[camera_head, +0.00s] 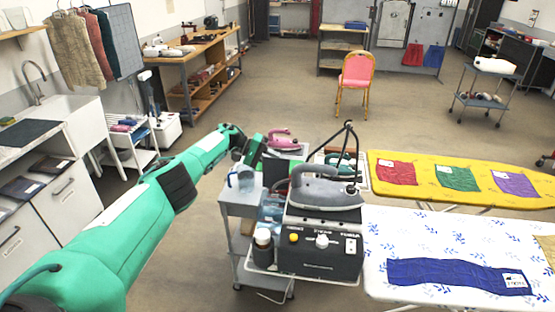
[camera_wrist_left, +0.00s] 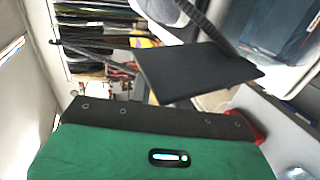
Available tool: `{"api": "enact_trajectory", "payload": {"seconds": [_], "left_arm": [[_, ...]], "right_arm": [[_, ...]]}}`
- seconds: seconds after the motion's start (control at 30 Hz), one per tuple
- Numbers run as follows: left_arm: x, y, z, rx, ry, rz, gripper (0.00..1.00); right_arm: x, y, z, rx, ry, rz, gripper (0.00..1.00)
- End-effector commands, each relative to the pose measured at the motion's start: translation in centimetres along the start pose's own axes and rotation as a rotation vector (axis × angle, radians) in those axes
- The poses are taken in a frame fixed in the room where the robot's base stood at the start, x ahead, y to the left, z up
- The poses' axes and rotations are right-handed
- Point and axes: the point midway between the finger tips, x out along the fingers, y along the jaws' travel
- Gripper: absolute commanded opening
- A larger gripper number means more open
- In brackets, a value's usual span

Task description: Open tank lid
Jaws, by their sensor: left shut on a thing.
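A grey steam station (camera_head: 320,258) carries a grey iron (camera_head: 327,193) on top. A bluish clear tank (camera_head: 271,207) shows at its left side, partly hidden. My left gripper (camera_head: 268,158) is above and behind the tank, left of the iron. It is shut on what looks like the tank lid, but its fingertips and the lid are hard to make out. In the left wrist view a dark flat plate (camera_wrist_left: 198,72) lies beyond the green gripper body; I cannot tell if it is the lid. My right gripper is not in view.
The station stands on a grey trolley (camera_head: 240,205) with a brown bottle (camera_head: 263,247). A pink iron (camera_head: 283,138) is behind. A white ironing board (camera_head: 440,237) and a yellow one (camera_head: 480,184) lie to the right. The floor behind is clear up to a pink chair (camera_head: 356,72).

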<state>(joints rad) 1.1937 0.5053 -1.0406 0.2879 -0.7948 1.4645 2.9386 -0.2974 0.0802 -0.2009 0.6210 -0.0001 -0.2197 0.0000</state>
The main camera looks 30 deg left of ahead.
Motion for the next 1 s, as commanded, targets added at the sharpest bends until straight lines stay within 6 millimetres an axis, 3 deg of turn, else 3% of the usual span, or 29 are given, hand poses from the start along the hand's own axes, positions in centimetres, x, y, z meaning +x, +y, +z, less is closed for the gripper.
{"api": "enact_trajectory", "payload": {"seconds": [0.67, 0.7, 0.77, 1.0], "left_arm": [[0.2, -0.38, 0.48, -0.058, -0.026, -0.003, 0.0], [0.21, -0.38, 0.48, -0.058, -0.027, -0.003, 0.25], [0.2, -0.38, 0.48, -0.058, -0.026, -0.002, 0.36], [0.16, -0.31, 0.44, -0.057, -0.025, -0.002, 0.38]], "right_arm": [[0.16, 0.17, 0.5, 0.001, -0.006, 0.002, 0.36], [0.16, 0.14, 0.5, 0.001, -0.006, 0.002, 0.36], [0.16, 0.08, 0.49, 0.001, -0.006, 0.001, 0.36], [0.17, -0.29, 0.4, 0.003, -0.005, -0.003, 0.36]]}}
